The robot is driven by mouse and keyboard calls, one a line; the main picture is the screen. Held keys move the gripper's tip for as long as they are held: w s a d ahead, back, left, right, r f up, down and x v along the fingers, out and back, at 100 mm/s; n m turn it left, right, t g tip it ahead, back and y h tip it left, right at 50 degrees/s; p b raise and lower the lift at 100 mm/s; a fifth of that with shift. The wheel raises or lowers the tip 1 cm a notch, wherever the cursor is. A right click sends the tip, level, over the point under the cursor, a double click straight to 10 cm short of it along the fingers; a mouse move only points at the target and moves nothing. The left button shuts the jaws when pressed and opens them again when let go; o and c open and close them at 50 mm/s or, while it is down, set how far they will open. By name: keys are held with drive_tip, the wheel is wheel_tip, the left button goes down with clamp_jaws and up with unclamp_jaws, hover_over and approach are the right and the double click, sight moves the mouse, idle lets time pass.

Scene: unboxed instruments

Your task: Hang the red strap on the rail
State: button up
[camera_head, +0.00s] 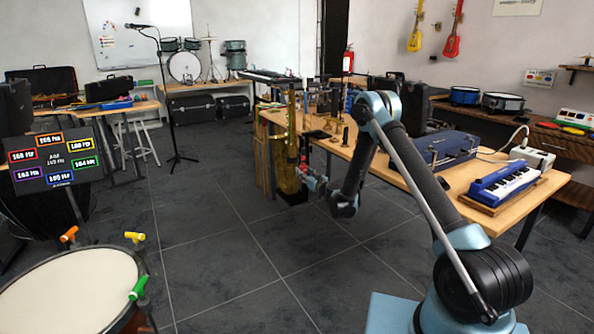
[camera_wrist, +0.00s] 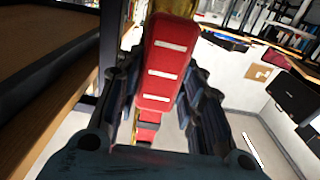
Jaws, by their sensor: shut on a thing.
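My gripper (camera_wrist: 160,88) is shut on the red strap (camera_wrist: 168,62), whose broad red piece with white bars sits between the two fingers in the wrist view. A narrower red length hangs lower between the fingers. In the head view my gripper (camera_head: 317,183) is low beside the wooden table's left end, close to a brass saxophone; a little red shows there, too small to make out. I cannot clearly pick out the rail in either view.
The brass saxophone (camera_head: 290,150) stands upright right behind my gripper. The long wooden table (camera_head: 400,178) holds a blue case (camera_head: 443,148) and a blue keyboard (camera_head: 505,187). A drum (camera_head: 70,285) is at the lower left. The tiled floor between is open.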

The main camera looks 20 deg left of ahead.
drive_tip(key=shift+s+d, duration=0.2)
drive_tip(key=shift+d, duration=0.05)
idle(0.3)
drive_tip(key=shift+x, duration=2.15)
drive_tip(key=shift+d, duration=0.1)
